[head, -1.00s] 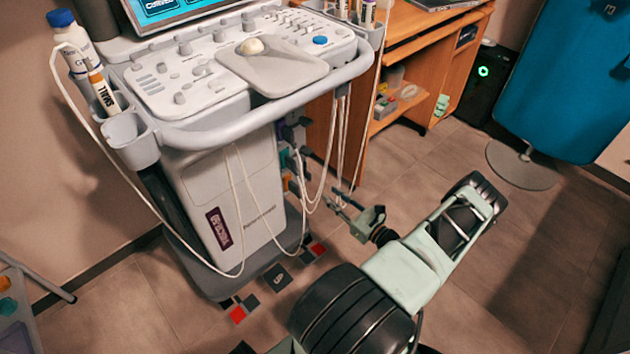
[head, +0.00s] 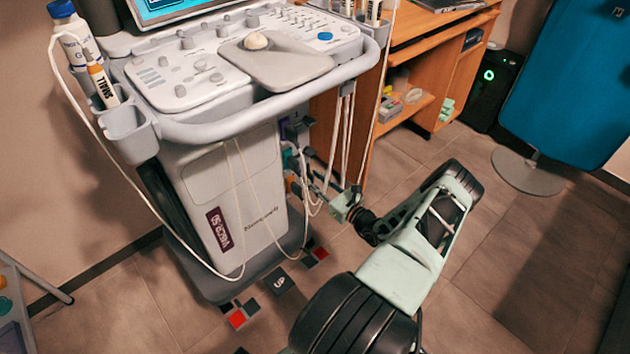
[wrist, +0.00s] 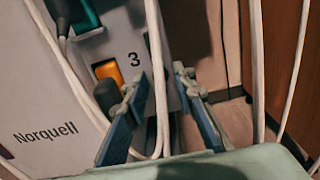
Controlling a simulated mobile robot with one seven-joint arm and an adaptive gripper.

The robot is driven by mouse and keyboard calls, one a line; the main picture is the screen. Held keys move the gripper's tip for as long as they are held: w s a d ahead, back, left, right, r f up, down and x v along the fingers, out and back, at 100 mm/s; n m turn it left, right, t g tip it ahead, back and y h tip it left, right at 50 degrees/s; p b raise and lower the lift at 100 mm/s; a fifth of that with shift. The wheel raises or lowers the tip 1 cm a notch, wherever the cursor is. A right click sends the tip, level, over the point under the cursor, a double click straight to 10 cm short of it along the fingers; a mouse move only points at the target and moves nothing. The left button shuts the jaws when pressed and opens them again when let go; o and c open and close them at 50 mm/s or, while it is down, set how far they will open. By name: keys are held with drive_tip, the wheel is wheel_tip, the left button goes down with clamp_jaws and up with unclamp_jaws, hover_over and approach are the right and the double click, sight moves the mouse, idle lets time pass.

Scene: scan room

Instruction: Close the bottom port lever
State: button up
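The ultrasound machine's bottom port, an orange block (wrist: 108,72) beside a printed "3", shows in the wrist view. It is also small in the head view (head: 293,184). A dark rounded piece (wrist: 107,96) sits just below the orange block; I cannot tell whether it is the lever or a plug. A teal port (wrist: 86,16) is above it. My gripper (wrist: 162,88) is open, its fingers apart in front of the machine's side, right of and below the orange port. A white cable passes between the fingers in the picture. In the head view my gripper (head: 322,187) is partly hidden among cables.
Several white cables (head: 337,140) hang by the ports and around my gripper. The machine's console (head: 290,100) overhangs above. A wooden desk (head: 405,110) stands behind on the right. A stand base (head: 528,172) is on the floor; the floor at right is open.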

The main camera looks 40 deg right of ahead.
drive_tip(key=shift+c, duration=0.5)
clamp_jaws()
drive_tip(key=shift+n, duration=0.3)
drive_tip(key=n+p, duration=0.2)
drive_tip(key=n, duration=0.5)
drive_tip(key=shift+a, duration=0.1)
drive_tip(key=n+p, duration=0.2)
drive_tip(key=n, duration=0.3)
drive_tip(key=shift+n, duration=0.3)
drive_tip(key=n+p, duration=0.1)
drive_tip(key=n, duration=0.3)
drive_tip(key=shift+f+n+p, duration=0.15)
drive_tip(key=shift+n+p, duration=0.15)
drive_tip(key=shift+n, duration=0.3)
